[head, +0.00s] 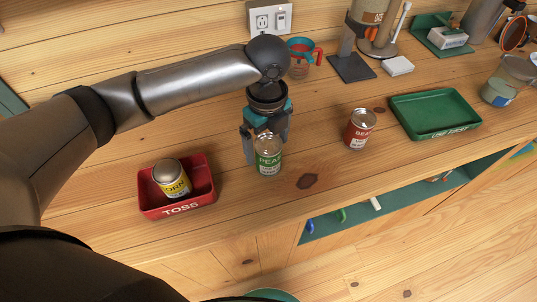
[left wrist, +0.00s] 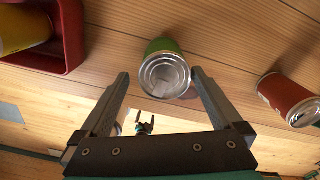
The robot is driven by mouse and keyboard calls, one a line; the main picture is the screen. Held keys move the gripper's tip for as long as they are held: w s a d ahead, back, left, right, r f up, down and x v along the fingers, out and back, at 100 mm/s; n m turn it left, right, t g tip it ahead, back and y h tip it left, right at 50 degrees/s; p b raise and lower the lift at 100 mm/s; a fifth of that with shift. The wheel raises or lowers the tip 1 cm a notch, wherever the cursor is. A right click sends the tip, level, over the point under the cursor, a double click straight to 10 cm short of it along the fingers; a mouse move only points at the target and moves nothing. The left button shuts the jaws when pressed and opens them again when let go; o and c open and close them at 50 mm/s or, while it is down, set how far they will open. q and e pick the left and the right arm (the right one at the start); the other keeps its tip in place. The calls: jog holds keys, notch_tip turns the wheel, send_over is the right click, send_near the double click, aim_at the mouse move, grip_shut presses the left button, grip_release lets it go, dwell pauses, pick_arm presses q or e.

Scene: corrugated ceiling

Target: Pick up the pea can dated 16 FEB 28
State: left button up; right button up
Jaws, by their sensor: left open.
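A green-labelled can (head: 268,160) marked PEA stands upright on the wooden counter in the head view. Its date is not readable. My left gripper (head: 266,138) is at the can from behind and above. In the left wrist view the pea can (left wrist: 164,70) shows its bare metal end between the two spread fingers of the left gripper (left wrist: 160,82). The fingers are open; whether either one touches the can, I cannot tell.
A red TOSS tray (head: 148,206) holds a yellow corn can (head: 172,181) at the left. A red can (head: 360,130) stands to the right, beside an empty green USE FIRST tray (head: 432,116). A measuring cup (head: 302,58) stands behind my left arm. The counter's front edge is close.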

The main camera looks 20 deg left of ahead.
pick_arm(q)
jog(key=shift+w+f+b, duration=0.2)
jog(key=shift+f+b, duration=0.05)
jog(key=shift+f, duration=1.3)
jog(key=shift+w+f+b, duration=0.15)
jog(key=shift+f+b, duration=0.1)
jog(key=shift+f, duration=1.25)
jog(key=shift+c, duration=0.2)
jog(key=c, duration=1.5)
jog(key=shift+r, duration=0.1)
grip_shut()
